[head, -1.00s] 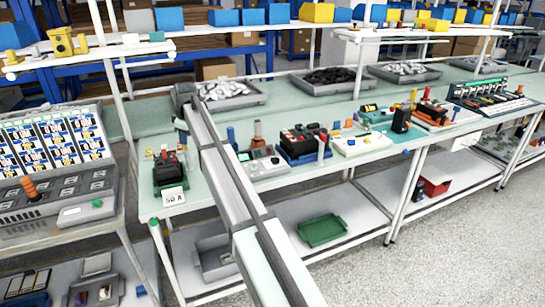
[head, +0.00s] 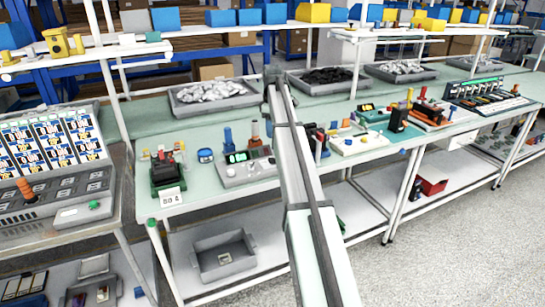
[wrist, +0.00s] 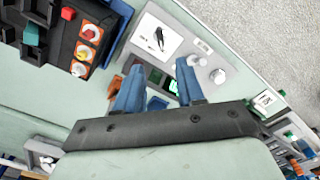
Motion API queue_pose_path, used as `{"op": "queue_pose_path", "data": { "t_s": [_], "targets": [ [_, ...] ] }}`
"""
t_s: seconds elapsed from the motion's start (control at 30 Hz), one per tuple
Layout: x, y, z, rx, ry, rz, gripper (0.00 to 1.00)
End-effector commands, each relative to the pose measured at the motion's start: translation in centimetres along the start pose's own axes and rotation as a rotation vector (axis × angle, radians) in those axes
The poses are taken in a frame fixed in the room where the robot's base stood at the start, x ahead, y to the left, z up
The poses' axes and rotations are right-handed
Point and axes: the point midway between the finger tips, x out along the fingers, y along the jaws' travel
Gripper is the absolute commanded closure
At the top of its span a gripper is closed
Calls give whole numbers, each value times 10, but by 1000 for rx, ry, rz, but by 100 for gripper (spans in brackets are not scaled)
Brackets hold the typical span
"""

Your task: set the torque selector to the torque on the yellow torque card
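I cannot make out the torque selector or the yellow torque card for certain in either view. In the head view my arm reaches over the bench and the gripper at its far end is hidden. In the wrist view my gripper (wrist: 158,70) has two blue fingers spread apart with nothing held between them. Beyond the fingers lies a grey tester (wrist: 198,52) with a white picture label and green displays; the grey tester with a green display also shows in the head view (head: 232,174), left of my arm. The fingers cover part of it.
A black device (head: 165,172) with a 50 A card (head: 170,197) stands left on the bench (head: 200,215). Several devices stand right of my arm, including a white panel (head: 350,143). Grey parts trays (head: 215,105) line the back. A black box with orange-ringed parts (wrist: 88,45) shows in the wrist view.

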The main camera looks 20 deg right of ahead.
Motion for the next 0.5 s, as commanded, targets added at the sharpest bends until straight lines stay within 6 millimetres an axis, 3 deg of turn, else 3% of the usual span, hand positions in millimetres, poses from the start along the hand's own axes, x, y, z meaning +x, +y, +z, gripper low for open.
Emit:
{"op": "queue_pose_path", "data": {
  "t_s": [0.5],
  "targets": [
    [89, -1, 0, -2, 0, 0, 62]
  ]
}}
